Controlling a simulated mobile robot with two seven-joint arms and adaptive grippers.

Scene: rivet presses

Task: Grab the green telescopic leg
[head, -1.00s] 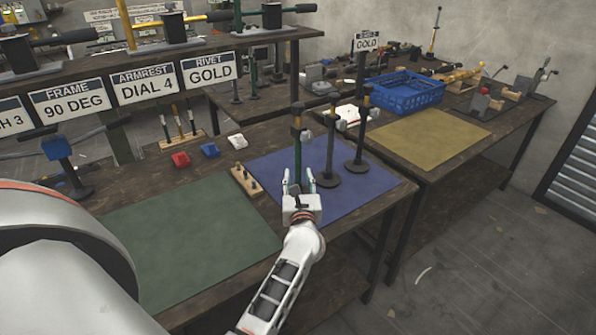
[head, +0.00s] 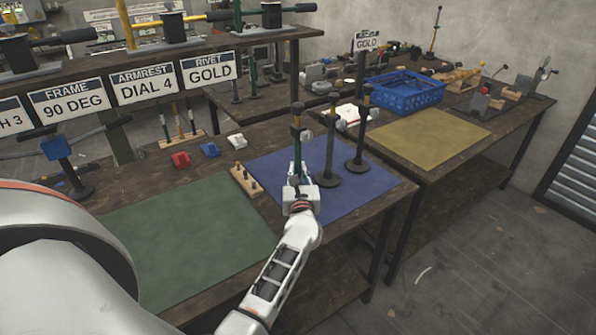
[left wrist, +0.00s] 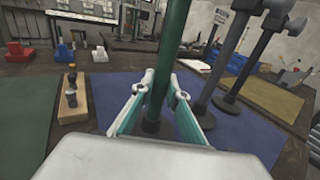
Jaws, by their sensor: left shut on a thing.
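The green telescopic leg (head: 297,148) stands upright on the blue mat (head: 264,160), with a dark upper part and a brown-gold collar. It also shows in the left wrist view (left wrist: 174,52), running up between the fingers, with a dark foot at its bottom. My left gripper (head: 299,174) is shut on the leg, low on its green tube; it also shows in the left wrist view (left wrist: 161,86). In the head view the gripper hides the leg's foot. My right gripper is not in view.
Two dark posts on round bases, a nearer one (head: 329,150) and a farther one (head: 362,140), stand close right of the leg. A wooden peg block (head: 245,182) lies to its left. A green mat (head: 180,235) is clear. A blue crate (head: 405,95) sits on the back table.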

